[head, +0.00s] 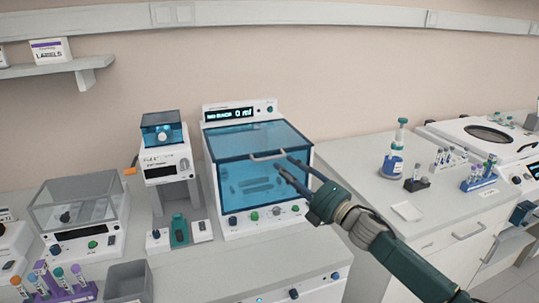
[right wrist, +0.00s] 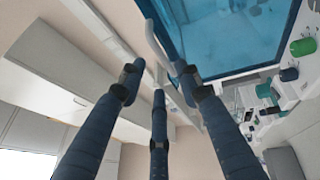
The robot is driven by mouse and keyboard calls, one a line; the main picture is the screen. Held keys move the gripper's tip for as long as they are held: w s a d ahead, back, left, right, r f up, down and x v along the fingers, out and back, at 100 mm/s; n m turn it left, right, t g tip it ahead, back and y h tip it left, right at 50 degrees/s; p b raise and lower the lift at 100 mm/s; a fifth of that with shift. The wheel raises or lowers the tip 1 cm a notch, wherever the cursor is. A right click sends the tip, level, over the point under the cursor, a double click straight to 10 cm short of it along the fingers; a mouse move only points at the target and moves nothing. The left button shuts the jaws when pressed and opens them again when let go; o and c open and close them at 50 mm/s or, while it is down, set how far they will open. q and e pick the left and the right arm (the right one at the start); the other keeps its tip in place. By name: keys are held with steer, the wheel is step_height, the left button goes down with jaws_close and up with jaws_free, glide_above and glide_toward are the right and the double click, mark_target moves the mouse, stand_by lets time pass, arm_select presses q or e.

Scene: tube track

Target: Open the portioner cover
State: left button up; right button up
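The portioner is a white machine (head: 257,222) with a small lit display and a row of knobs. Its blue see-through cover (head: 240,178) is down. A pale bar handle (head: 268,156) sits at the cover's upper front edge. My right gripper (head: 284,168) reaches in from the right, its fingers apart, with the tips close to the handle's right end. In the right wrist view, the fingers of this gripper (right wrist: 159,72) are spread, and the handle (right wrist: 153,38) shows just beyond and between the tips, with the cover (right wrist: 210,35) behind. Contact cannot be told. My left gripper is not in view.
Left of the portioner stand a smaller blue-topped device (head: 165,155) and a balance with a clear lid (head: 80,205). A tube rack (head: 68,292) is at front left. On the right counter are a bottle (head: 393,163), tube racks (head: 479,183) and a paper (head: 407,211).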

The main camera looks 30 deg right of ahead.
mark_target(271, 158)
steer(key=p+x, duration=0.1)
steer(key=x, duration=0.6)
steer(key=shift+w+a+f+p, duration=0.1)
steer(key=shift+w+f+p, duration=0.05)
steer(key=shift+w+p, duration=0.2)
steer(key=c, duration=0.4)
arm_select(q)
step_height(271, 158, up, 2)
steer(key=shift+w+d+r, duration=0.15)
arm_select(e)
jaws_close()
